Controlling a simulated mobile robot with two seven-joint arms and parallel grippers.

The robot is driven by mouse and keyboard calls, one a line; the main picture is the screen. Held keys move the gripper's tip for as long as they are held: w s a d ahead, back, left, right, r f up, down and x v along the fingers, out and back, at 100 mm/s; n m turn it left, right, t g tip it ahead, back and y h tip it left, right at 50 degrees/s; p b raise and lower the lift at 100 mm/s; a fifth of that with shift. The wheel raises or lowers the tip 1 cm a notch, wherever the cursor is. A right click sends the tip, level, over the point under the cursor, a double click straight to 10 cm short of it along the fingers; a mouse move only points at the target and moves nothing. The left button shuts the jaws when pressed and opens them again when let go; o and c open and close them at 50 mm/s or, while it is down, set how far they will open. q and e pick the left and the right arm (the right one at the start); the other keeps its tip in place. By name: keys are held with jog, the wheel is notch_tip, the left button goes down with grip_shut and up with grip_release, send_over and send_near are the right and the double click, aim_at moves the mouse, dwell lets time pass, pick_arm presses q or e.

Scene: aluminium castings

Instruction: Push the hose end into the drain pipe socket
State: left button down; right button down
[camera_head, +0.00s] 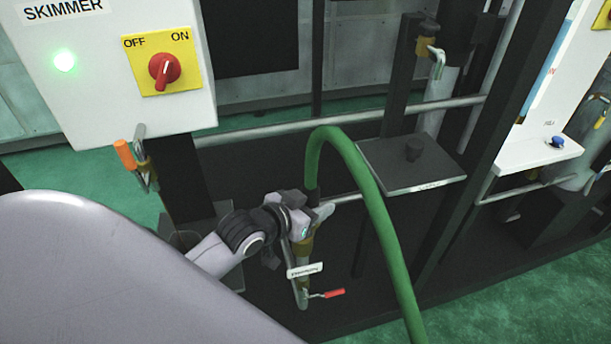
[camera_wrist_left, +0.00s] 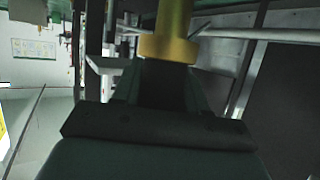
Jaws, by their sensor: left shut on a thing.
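The green hose (camera_head: 368,190) arches up from my left gripper and falls to the lower right, out of the picture. Its dark lower end (camera_head: 310,174) goes down into the gripper. My left gripper (camera_head: 318,214) is shut on this hose end. A brass pipe piece (camera_head: 304,252) with a label and a red-handled valve is just below the gripper. In the left wrist view a yellow brass collar and pipe (camera_wrist_left: 168,46) show at the fingertips. The gripper covers the hose's tip, so I cannot tell whether it is in a socket. My right gripper is not in view.
A white SKIMMER box (camera_head: 110,75) with a red switch (camera_head: 165,70) stands at upper left. An orange-handled valve (camera_head: 125,154) is below it. A dark plate (camera_head: 415,165) with a knob lies behind the hose. Grey rails and dark posts surround the gripper.

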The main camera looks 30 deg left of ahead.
pick_arm(q)
jog(key=w+a+r, duration=0.2)
jog(key=w+a, duration=0.1)
jog(key=a, duration=0.1)
notch_tip(320, 180, down, 7)
jog(key=b, duration=0.7)
jog(key=shift+s+d, duration=0.15)
jog(key=shift+s+p, duration=0.1)
jog(key=shift+p, duration=0.55)
dwell(1.3)
jog(key=shift+f+b, duration=1.25)
jog(key=shift+f, duration=1.05)
dwell(0.3)
jog(key=c, duration=0.5)
grip_release()
jog(key=shift+f, duration=0.1)
jog(key=shift+s, duration=0.1)
